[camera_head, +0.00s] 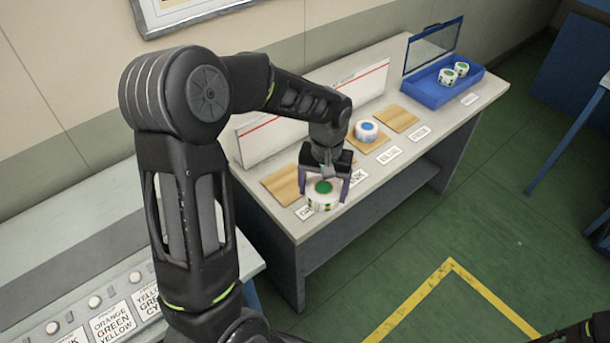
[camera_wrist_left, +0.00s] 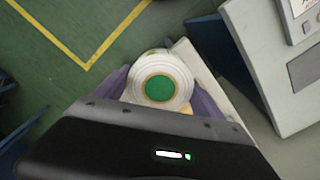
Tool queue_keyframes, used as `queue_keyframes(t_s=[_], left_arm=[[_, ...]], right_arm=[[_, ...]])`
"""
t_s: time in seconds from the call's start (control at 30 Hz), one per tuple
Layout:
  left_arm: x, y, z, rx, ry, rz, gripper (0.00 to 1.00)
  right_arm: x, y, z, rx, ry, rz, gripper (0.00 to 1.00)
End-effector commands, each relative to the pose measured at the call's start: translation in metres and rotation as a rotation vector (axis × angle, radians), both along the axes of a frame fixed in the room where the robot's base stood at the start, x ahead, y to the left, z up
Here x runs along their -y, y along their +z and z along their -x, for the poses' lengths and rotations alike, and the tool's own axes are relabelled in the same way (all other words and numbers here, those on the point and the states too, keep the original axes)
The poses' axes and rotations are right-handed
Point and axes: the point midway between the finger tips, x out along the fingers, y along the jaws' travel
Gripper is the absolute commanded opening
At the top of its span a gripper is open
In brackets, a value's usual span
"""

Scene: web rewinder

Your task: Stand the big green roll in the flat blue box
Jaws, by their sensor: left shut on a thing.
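The big green roll (camera_head: 322,195) is white with a green core and green marks on its side. It is upright near the front edge of the grey table, by the label cards. My left gripper (camera_head: 325,186) points down with its fingers on both sides of the roll and is shut on it. In the left wrist view the roll (camera_wrist_left: 160,88) sits between the two fingers, its green core facing the camera. I cannot tell whether it touches the table. The flat blue box (camera_head: 428,93) is at the table's far right end, with two small green-marked rolls (camera_head: 447,76) inside.
A blue-cored roll (camera_head: 366,130) stands on a wooden board. Another wooden board (camera_head: 399,118) is bare, and one (camera_head: 281,186) lies left of the gripper. Cards lie along the table's front.

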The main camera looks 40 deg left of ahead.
Motion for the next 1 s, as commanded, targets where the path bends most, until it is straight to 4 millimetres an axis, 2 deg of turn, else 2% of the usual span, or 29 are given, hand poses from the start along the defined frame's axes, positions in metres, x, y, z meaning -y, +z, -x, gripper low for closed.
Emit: queue_keyframes(t_s=[0.17, 0.27, 0.4, 0.5, 0.6, 0.7, 1.0], left_arm=[[0.034, -0.045, -0.012, -0.004, -0.13, 0.001, 0.28], [0.055, -0.079, -0.016, -0.005, -0.206, 0.003, 0.28], [0.081, -0.144, -0.018, -0.005, -0.302, 0.009, 0.28], [0.088, -0.176, -0.019, -0.002, -0.331, 0.01, 0.28], [0.092, -0.193, -0.02, 0.001, -0.343, 0.011, 0.28], [0.094, -0.202, -0.02, 0.001, -0.35, 0.012, 0.28], [0.094, -0.201, -0.019, 0.001, -0.351, 0.012, 0.28]], right_arm=[[0.0, -0.006, -0.001, 0.002, 0.0, -0.001, 0.36], [-0.001, -0.017, -0.002, 0.005, 0.001, -0.003, 0.36], [-0.003, -0.052, -0.004, 0.017, 0.003, -0.01, 0.36], [-0.004, -0.073, -0.007, 0.026, 0.005, -0.015, 0.36], [-0.006, -0.086, -0.008, 0.033, 0.007, -0.021, 0.36], [-0.007, -0.092, -0.009, 0.037, 0.008, -0.024, 0.36], [-0.007, -0.09, -0.01, 0.038, 0.008, -0.024, 0.36]])
